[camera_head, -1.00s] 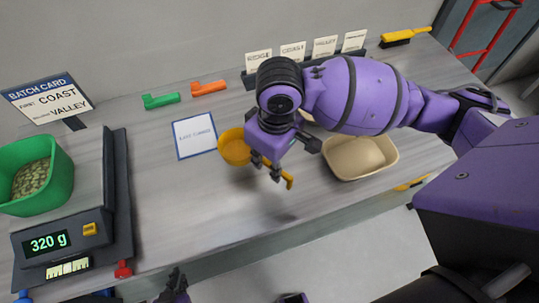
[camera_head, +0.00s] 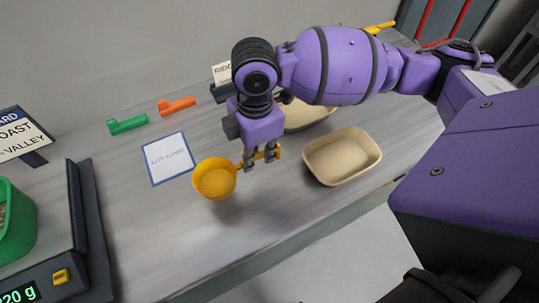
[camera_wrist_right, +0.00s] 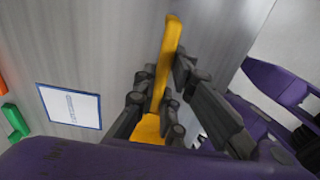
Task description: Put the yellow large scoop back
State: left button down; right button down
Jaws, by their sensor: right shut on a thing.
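The yellow large scoop (camera_head: 215,179) has a round bowl and a short handle. My right gripper (camera_head: 259,165) is shut on its handle, with the bowl out to the left. In the right wrist view the yellow handle (camera_wrist_right: 167,65) runs between the fingers of my right gripper (camera_wrist_right: 158,100). The scoop appears held just above the counter, bowl opening upward; the exact gap is hard to tell. A white card with a blue border (camera_head: 168,158) lies to the left of the scoop. My left gripper is not in view.
A green scoop (camera_head: 127,124) and an orange scoop (camera_head: 177,105) lie at the back. A beige tray (camera_head: 342,157) stands right, another partly behind my arm. A scale (camera_head: 60,277) with a green bin (camera_head: 14,228) is at left. The front middle counter is clear.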

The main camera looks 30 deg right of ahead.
jog(key=d+f, duration=0.1)
jog(key=w+d+f, duration=0.1)
jog(key=f, duration=0.1)
jog(key=shift+w, duration=0.2)
jog(key=f, duration=0.3)
jog(key=shift+w+d+f+b, duration=0.15)
jog(key=shift+d+f+b, duration=0.1)
jog(key=shift+f+b, duration=0.05)
jog(key=c, duration=1.8)
grip_release()
jog(key=shift+f, duration=0.1)
